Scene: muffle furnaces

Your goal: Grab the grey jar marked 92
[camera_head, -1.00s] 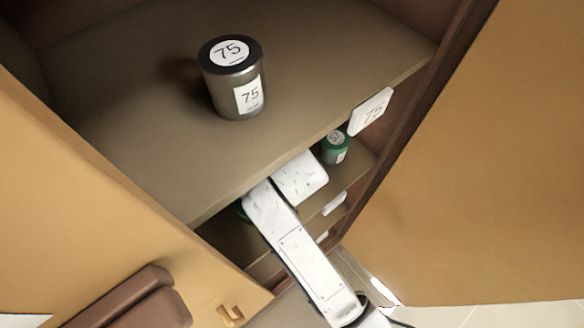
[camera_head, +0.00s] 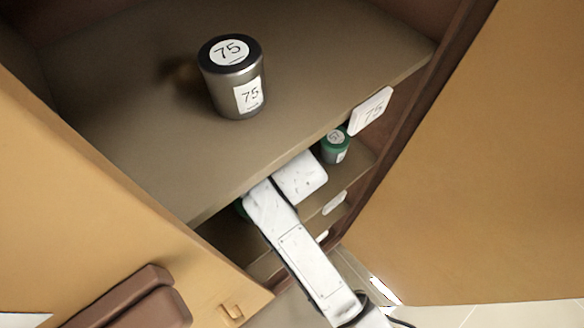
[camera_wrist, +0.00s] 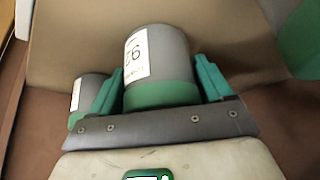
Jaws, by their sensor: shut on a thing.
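A grey jar (camera_wrist: 175,50) with a green end and a white label stands between the two teal fingers of my gripper (camera_wrist: 160,68) in the wrist view. The gripper is shut on it. Its label (camera_wrist: 137,53) appears turned over and reads roughly like 92 upside down, not crisply. In the head view my white arm reaches under the upper shelf, and the gripper and the held jar are mostly hidden there.
A smaller grey jar (camera_wrist: 90,92) with a green end stands close left of the gripper. A dark-lidded jar marked 75 (camera_head: 233,80) stands on the upper shelf (camera_head: 130,130). A green-lidded jar (camera_head: 335,147) stands below. Open cabinet doors flank both sides.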

